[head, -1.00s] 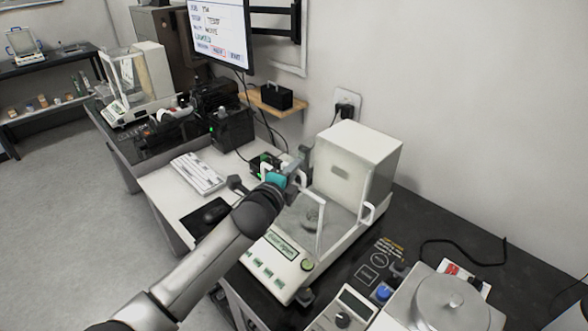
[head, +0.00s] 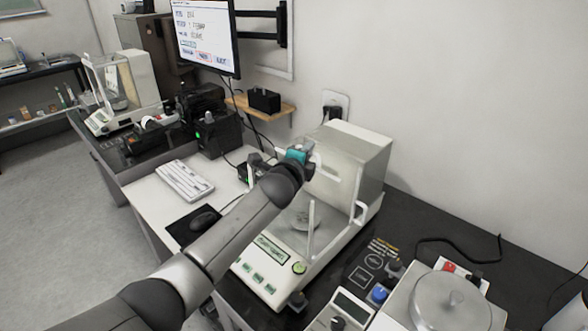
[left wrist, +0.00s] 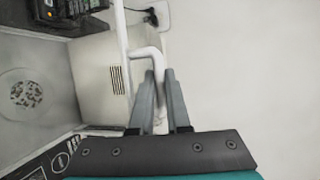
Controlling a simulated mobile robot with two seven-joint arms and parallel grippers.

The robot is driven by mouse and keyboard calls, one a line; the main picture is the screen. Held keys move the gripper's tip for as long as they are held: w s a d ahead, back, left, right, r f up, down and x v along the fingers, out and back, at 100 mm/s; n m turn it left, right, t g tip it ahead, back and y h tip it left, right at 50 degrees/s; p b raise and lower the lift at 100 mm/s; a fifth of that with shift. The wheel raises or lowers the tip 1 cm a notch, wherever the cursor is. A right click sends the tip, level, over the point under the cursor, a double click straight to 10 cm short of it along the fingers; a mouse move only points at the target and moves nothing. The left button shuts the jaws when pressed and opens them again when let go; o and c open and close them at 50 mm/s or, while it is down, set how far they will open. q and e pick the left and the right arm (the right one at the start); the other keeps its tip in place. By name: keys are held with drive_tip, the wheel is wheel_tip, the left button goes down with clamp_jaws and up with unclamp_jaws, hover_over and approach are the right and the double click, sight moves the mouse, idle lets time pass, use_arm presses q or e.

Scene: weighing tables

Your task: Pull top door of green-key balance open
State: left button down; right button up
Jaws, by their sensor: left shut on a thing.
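The green-key balance (head: 258,278) stands on the dark table at the middle of the head view, with green keys and a display on its sloped front. Its tall white rear housing (head: 362,160) and round weighing pan (head: 303,217) are visible. My left gripper (head: 314,166) is at the upper part of the balance, in front of the rear housing. In the left wrist view, its fingers (left wrist: 158,98) are shut on a white bent handle (left wrist: 148,54), apparently the top door's. The clear door panel is hard to make out. My right gripper is not in view.
A side handle (head: 359,212) stands up on the balance's right. A keyboard (head: 185,181), mouse (head: 203,221) and black box (head: 217,135) are to the left. The wall is close behind.

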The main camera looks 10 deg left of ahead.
sight(320, 154)
use_arm(q)
drive_tip(key=w+d+b, duration=0.1)
drive_tip(key=w+b, duration=0.1)
drive_tip(key=w+d+b, duration=0.1)
drive_tip(key=w, duration=0.1)
drive_tip(key=shift+d+f+b, duration=0.15)
drive_tip(key=shift+d+b, duration=0.15)
drive_tip(key=shift+w+d+b, duration=0.45)
drive_tip(key=shift+w+b, duration=0.25)
drive_tip(key=shift+b, duration=0.05)
drive_tip(key=shift+w+d+b, duration=0.4)
drive_tip(key=shift+w+b, duration=0.25)
drive_tip(key=shift+b, duration=0.1)
drive_tip(key=shift+r, duration=0.2)
drive_tip(key=c, duration=1.2)
unclamp_jaws()
drive_tip(key=shift+o, duration=0.2)
drive_tip(key=shift+s, duration=0.1)
